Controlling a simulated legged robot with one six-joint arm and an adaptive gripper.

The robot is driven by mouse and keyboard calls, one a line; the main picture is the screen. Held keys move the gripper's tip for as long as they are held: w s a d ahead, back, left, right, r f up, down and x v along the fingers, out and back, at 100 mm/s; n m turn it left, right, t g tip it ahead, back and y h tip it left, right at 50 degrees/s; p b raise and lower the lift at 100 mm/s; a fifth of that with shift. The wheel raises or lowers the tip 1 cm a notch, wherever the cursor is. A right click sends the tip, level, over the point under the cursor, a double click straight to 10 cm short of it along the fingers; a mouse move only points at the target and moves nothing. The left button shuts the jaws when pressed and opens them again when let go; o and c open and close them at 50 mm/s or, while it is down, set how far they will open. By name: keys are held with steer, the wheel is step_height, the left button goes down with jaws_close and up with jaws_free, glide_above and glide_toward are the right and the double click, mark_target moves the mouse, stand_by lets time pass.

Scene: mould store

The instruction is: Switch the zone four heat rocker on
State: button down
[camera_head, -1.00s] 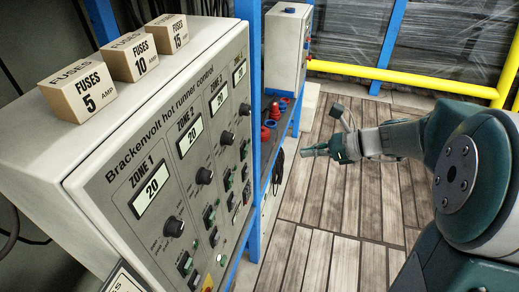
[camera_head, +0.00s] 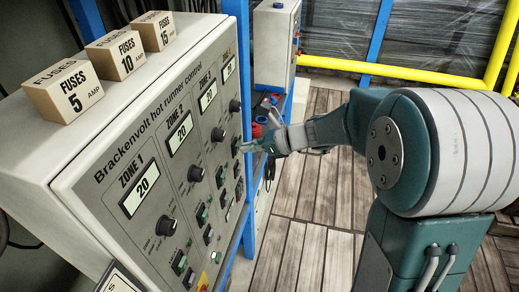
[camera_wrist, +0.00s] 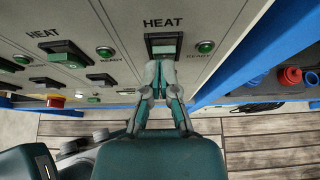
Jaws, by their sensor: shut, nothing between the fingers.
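The Brackenvolt hot runner control cabinet (camera_head: 75,185) fills the left of the head view, with a column of display, knob and switches per zone. The fourth column's display (camera_head: 229,68) is at the panel's far right end. In the wrist view its rocker (camera_wrist: 162,42) sits under the word HEAT in a dark frame, with a green READY light (camera_wrist: 205,47) to its right. My gripper (camera_wrist: 160,66) is shut and empty, its fingertips at the rocker's lower edge and covering part of it. I cannot tell whether they touch. In the head view my gripper (camera_head: 243,148) is at that column.
The neighbouring HEAT rocker (camera_wrist: 66,54) and its READY light (camera_wrist: 105,52) lie to the left in the wrist view. Fuse boxes (camera_head: 62,92) stand on the cabinet. A blue post (camera_head: 242,110) and a shelf with red and blue fittings (camera_wrist: 290,76) are just right of the panel.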

stand_by(0.3)
steer(key=shift+w+a+r+g+h, duration=0.15)
steer(key=shift+a+r+g+h, duration=0.15)
steer(key=shift+a+h, duration=0.2)
steer(key=shift+r, duration=0.1)
steer(key=shift+r, duration=0.65)
steer(key=shift+d, duration=0.1)
